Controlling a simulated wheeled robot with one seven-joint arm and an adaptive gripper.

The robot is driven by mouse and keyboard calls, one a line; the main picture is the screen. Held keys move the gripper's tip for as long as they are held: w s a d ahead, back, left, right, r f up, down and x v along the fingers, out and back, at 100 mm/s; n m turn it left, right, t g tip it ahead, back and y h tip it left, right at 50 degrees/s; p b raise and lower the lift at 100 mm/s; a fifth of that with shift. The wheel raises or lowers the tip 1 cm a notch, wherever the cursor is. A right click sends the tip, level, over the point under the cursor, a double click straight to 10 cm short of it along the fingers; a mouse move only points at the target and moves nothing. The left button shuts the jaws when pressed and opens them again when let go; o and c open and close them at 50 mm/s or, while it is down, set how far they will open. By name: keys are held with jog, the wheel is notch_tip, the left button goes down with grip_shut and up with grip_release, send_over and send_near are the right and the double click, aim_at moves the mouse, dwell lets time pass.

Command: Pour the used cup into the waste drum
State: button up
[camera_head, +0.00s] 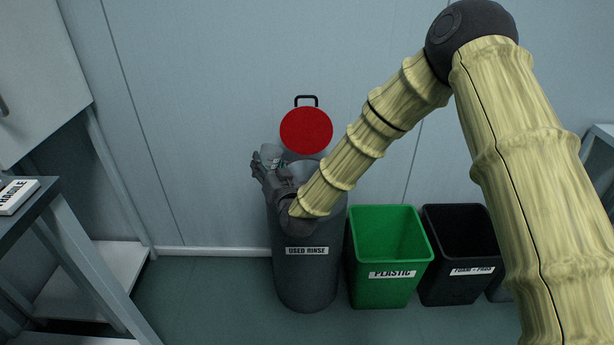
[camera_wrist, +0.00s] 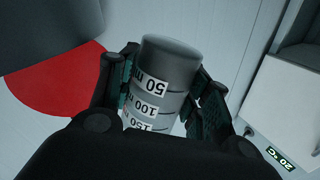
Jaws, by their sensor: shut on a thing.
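The waste drum (camera_head: 306,279) is a dark grey round bin labelled "USED RINSE", standing on the floor against the wall. A red disc with a black handle, apparently its raised lid (camera_head: 306,130), stands behind its top; the red also shows in the wrist view (camera_wrist: 45,98). My gripper (camera_head: 268,166) is above the drum's left rim, with my arm hiding much of the opening. It is shut around a grey cup (camera_head: 271,153), which looks near upright. In the wrist view the cup (camera_wrist: 168,68) sits between both fingers, its volume marks upside down. Its contents are hidden.
A green bin (camera_head: 385,285) labelled "PLASTIC" and a black bin (camera_head: 455,290) stand right of the drum. A bench (camera_head: 45,195) with a labelled box (camera_head: 17,196) is at the left. The floor between bench and drum is clear.

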aim_at(276, 158)
jog(key=shift+w+d+r+m+t+b, duration=0.15)
jog(key=shift+d+r+m+b, duration=0.3)
jog(key=shift+m, duration=0.45)
jog(key=shift+w+d+r+m+t+b, duration=0.15)
jog(key=shift+d+r+m+b, duration=0.1)
jog(key=shift+d+m+b, duration=0.55)
jog(key=shift+f+m, duration=0.1)
jog(key=shift+m, duration=0.7)
jog(key=shift+f+m+t+b, duration=0.15)
jog(key=shift+m+t+b, duration=0.2)
jog(key=shift+b, duration=0.3)
jog(key=shift+r+m+h+b, duration=0.3)
jog(key=shift+r+m+b, duration=0.2)
jog(key=shift+m, duration=0.45)
jog(key=shift+f+m+t+h+b, duration=0.25)
jog(key=shift+f+m+b, duration=0.1)
jog(key=shift+m+b, duration=0.7)
jog(key=shift+f+m+t+h+b, duration=0.2)
jog(key=shift+f+m+b, duration=0.1)
jog(key=shift+m+b, duration=0.75)
jog(key=shift+w+d+r+m+h, duration=0.1)
jog(key=shift+d+r+m+h, duration=0.1)
jog(key=shift+d+m, duration=0.3)
jog(key=shift+w+d+r+m+h, duration=0.1)
jog(key=shift+d+r+m, duration=0.1)
jog(key=shift+d+m, duration=0.25)
jog(key=shift+r+m, duration=0.25)
jog(key=shift+m, duration=0.3)
dwell(0.3)
